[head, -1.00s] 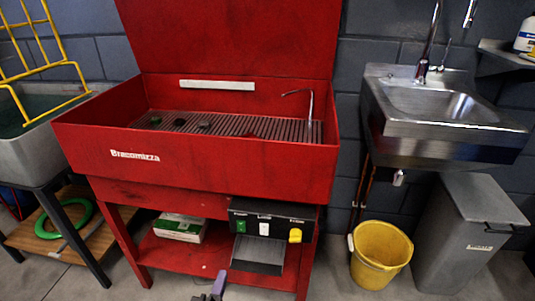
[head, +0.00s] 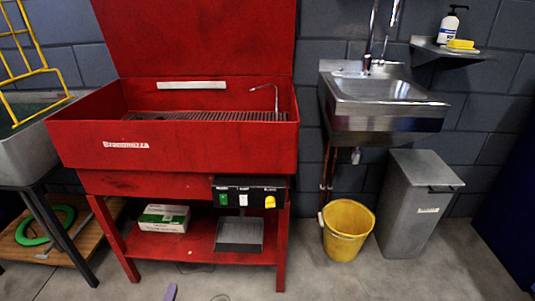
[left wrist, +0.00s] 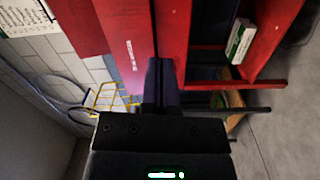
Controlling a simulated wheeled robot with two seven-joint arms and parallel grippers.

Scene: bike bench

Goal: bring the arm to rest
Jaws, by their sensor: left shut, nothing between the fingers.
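My left gripper (left wrist: 160,82) is shut and empty in the left wrist view, its two dark fingers together. In the head view only a small purple-grey tip of my left gripper (head: 170,292) shows at the bottom edge, in front of the red parts washer (head: 180,158). It is apart from the washer and touches nothing that I can see. The red washer also shows in the left wrist view (left wrist: 118,40), turned on its side. My right gripper is in neither view.
A steel sink (head: 385,115) hangs right of the washer, above a yellow bucket (head: 347,228) and a grey bin (head: 412,205). A box (head: 163,218) lies on the washer's lower shelf. A grey tub (head: 35,150) stands left. The front floor is clear.

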